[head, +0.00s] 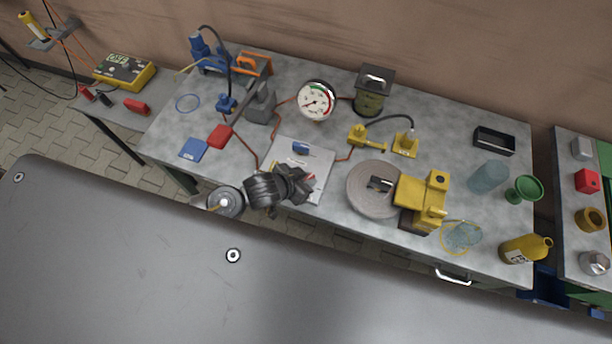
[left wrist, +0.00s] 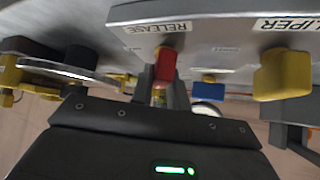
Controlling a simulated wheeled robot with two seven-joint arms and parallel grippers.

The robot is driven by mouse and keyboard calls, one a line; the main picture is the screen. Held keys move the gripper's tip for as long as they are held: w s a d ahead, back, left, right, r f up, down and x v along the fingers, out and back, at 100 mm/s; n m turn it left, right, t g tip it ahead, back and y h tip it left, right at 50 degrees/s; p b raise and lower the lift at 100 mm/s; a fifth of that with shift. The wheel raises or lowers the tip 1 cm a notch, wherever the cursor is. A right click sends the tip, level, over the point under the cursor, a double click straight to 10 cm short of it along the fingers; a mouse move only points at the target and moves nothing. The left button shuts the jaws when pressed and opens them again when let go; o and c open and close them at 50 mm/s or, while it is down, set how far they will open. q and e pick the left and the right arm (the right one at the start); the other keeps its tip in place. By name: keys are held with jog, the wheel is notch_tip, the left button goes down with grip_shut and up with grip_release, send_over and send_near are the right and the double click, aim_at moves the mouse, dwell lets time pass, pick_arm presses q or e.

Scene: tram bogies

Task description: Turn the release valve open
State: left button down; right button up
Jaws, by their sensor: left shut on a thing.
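The release valve's red handle (left wrist: 166,64) sits just below the RELEASE label (left wrist: 160,28) in the left wrist view. It points roughly up and down in that picture. My left gripper (left wrist: 162,92) is shut on it, with a dark finger on either side. I cannot tell how far the valve is turned. My right gripper is not in view.
A blue handle (left wrist: 208,90) and a yellow handle (left wrist: 283,76) stand close to the red one. A dial gauge (head: 316,100) is behind the panel. A round grey disc (head: 362,203) with a yellow caliper (head: 422,195) lies to the right. Hoses cross the bench (head: 460,185).

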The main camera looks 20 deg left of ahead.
pick_arm(q)
jog(key=n+y+p, duration=0.1)
jog(key=n, duration=0.1)
jog(key=shift+d+r+n+t+y+p, duration=0.15)
jog(key=shift+r+n+t+y+p, duration=0.05)
jog(key=shift+n+t+y+p, duration=0.2)
jog(key=n+y+p, duration=0.1)
jog(key=n+p, duration=0.1)
jog(key=shift+y+p, duration=0.4)
jog(key=shift+w+f+n+y+p, duration=0.1)
jog(key=shift+n+y+p, duration=0.2)
jog(key=shift+n+p, duration=0.15)
jog(key=c, duration=1.4)
grip_release()
jog(key=shift+o, duration=0.2)
jog(key=shift+f, duration=0.1)
